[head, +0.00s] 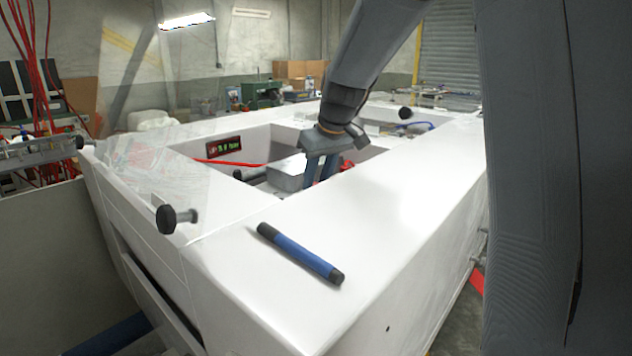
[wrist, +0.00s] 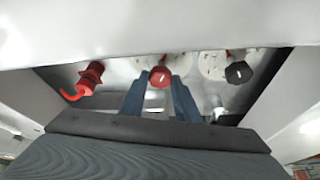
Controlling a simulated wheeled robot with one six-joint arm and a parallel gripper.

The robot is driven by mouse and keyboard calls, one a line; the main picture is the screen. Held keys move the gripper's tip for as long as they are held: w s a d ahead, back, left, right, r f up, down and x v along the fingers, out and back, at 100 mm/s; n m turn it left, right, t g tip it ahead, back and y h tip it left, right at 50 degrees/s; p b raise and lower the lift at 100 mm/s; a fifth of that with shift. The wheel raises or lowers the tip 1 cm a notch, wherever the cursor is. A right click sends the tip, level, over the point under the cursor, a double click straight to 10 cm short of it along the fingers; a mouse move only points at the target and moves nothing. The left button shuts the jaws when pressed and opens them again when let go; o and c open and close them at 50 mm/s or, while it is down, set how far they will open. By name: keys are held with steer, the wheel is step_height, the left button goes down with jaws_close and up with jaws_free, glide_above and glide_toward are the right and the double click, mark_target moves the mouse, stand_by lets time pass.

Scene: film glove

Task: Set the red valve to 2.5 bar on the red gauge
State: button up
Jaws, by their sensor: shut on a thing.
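The red valve knob (wrist: 160,77) is in the middle of the wrist view, in front of a whitish round plate. My gripper (wrist: 161,88) has its two blue fingers on either side of this knob and is shut on it. In the head view my gripper (head: 318,180) reaches down into the recess of the white housing, and its lower end is partly hidden. A small display (head: 224,146) with a red frame and green characters is on the recess's back wall; its reading is too small to tell. I cannot tell which thing is the red gauge.
A red hooked fitting (wrist: 90,78) is left of the knob and a black knob (wrist: 238,72) is right of it. The white housing (head: 400,210) surrounds the recess. A blue and black cylinder (head: 300,252) lies on its top, with a dark knob (head: 168,217) at the left.

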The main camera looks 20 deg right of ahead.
steer(key=n+y+b, duration=0.1)
steer(key=n, duration=0.1)
steer(key=n+g+y+b, duration=0.1)
steer(key=n, duration=0.2)
steer(key=shift+w+d+b, duration=0.2)
steer(key=shift+b, duration=0.15)
steer(key=shift+w+n+g+y+b, duration=0.1)
steer(key=shift+n+g+y+b, duration=0.2)
steer(key=shift+n, duration=0.95)
steer(key=shift+n+g+y+b, duration=0.1)
steer(key=shift+n+g+b, duration=0.25)
steer(key=shift+n, duration=0.9)
steer(key=o, duration=1)
steer(key=shift+o, duration=0.2)
steer(key=shift+r, duration=0.1)
steer(key=b+v, duration=0.1)
steer(key=v, duration=0.6)
steer(key=shift+d+r, duration=0.2)
steer(key=shift+r, duration=0.15)
